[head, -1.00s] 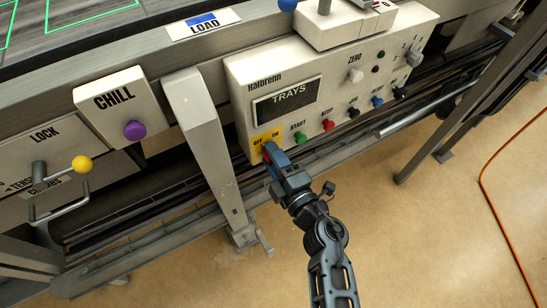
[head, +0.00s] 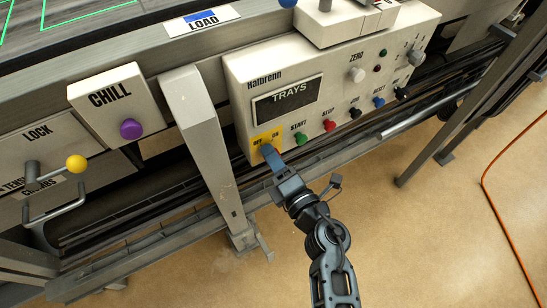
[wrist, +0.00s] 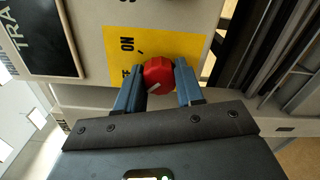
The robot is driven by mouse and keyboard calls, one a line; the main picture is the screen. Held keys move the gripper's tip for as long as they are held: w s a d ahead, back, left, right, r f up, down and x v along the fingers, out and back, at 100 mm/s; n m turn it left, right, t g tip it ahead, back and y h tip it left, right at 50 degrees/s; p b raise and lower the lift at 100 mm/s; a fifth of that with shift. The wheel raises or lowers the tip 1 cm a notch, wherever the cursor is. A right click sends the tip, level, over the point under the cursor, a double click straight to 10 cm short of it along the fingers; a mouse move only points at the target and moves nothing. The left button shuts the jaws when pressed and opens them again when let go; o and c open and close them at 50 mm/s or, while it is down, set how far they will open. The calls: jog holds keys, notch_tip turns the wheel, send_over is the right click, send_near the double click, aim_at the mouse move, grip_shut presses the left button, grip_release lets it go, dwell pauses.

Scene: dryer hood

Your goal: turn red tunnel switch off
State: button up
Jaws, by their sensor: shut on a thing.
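The red switch (wrist: 158,72) is a faceted round knob with a short white mark, on a yellow plate (wrist: 180,45) printed with ON and a partly covered second label. In the wrist view my gripper (wrist: 159,82) has one blue finger on each side of the knob and is shut on it. In the head view my gripper (head: 268,151) reaches the yellow plate (head: 264,138), labelled OFF and ON, at the lower left of the white TRAYS panel (head: 238,72). There my fingers hide the knob.
A green START button (head: 300,138) and red STOP button (head: 330,126) sit just right of my gripper, with more knobs beyond. A grey post (head: 205,130) stands close on the left. A metal rail (head: 310,150) runs below the panel. The floor is open at the lower right.

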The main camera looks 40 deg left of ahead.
jog(key=shift+f, duration=0.15)
jog(key=o, duration=1)
jog(key=shift+o, duration=0.2)
jog(key=p+v, duration=0.1)
jog(key=v, duration=0.7)
